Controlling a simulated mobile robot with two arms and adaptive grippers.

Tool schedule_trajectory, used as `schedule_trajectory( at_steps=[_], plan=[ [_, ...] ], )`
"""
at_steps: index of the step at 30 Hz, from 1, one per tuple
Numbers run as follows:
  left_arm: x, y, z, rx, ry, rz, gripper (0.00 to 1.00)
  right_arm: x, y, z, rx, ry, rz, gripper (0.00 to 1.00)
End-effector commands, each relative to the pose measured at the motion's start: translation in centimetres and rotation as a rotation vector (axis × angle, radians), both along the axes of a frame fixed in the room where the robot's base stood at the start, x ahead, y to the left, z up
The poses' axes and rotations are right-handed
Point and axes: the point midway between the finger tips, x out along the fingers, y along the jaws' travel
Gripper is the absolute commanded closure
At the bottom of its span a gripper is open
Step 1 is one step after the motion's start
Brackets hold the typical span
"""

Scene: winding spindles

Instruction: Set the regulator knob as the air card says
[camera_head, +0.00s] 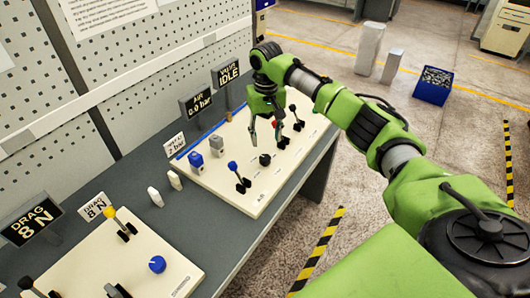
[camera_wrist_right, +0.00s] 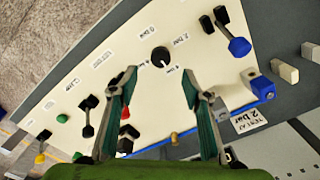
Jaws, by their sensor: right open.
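The regulator knob (camera_head: 265,159) is a round black knob on the cream panel. It also shows in the right wrist view (camera_wrist_right: 160,54), with a white pointer mark toward the lower right and small labels around it, too small to read surely. The air card (camera_head: 174,146) is a white card reading 2 bar; it shows in the right wrist view too (camera_wrist_right: 249,117). The dark air display (camera_head: 198,103) reads 0.0 bar. My right gripper (camera_head: 264,127) is open and empty above the panel. In the wrist view the knob lies just beyond the gap between its fingertips.
A blue-knobbed lever (camera_head: 233,166) and a red-knobbed lever (camera_head: 275,124) stand either side of the knob. Grey and blue blocks (camera_head: 196,160) sit at the panel's left. A second panel (camera_head: 175,275) with a yellow lever and blue knob is nearer. A pegboard rises behind.

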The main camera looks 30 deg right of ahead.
Motion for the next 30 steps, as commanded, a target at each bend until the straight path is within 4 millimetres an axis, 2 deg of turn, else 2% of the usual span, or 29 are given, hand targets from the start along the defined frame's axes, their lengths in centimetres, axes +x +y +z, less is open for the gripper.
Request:
schedule_trajectory(
  at_steps=[2,5,12,16,25,26,30],
  plan=[
    [-0.8,0.1,0.7,0.001,0.011,0.000,0.60,-0.1,0.0,-1.7,-0.001,0.005,0.001,0.56],
    [-0.8,0.1,1.2,0.002,0.012,0.000,0.60,-0.1,0.1,-3.8,-0.001,0.004,0.002,0.56],
    [1.6,-0.1,1.9,-0.001,-0.021,-0.001,0.60,0.0,0.1,-7.6,-0.001,0.001,0.002,0.56],
    [2.2,-0.1,2.1,-0.003,-0.031,-0.001,0.60,0.0,0.1,-8.5,-0.001,0.000,0.002,0.56],
    [1.3,-0.1,2.0,-0.002,-0.018,-0.002,0.60,0.0,0.1,-8.8,-0.001,-0.001,0.003,0.56],
    [1.2,-0.1,2.0,-0.001,-0.016,-0.002,0.60,0.0,0.1,-8.8,-0.001,-0.001,0.003,0.59],
    [0.9,0.0,2.0,0.000,-0.012,-0.002,0.60,0.0,0.1,-8.8,-0.001,-0.001,0.002,0.95]
  ],
)
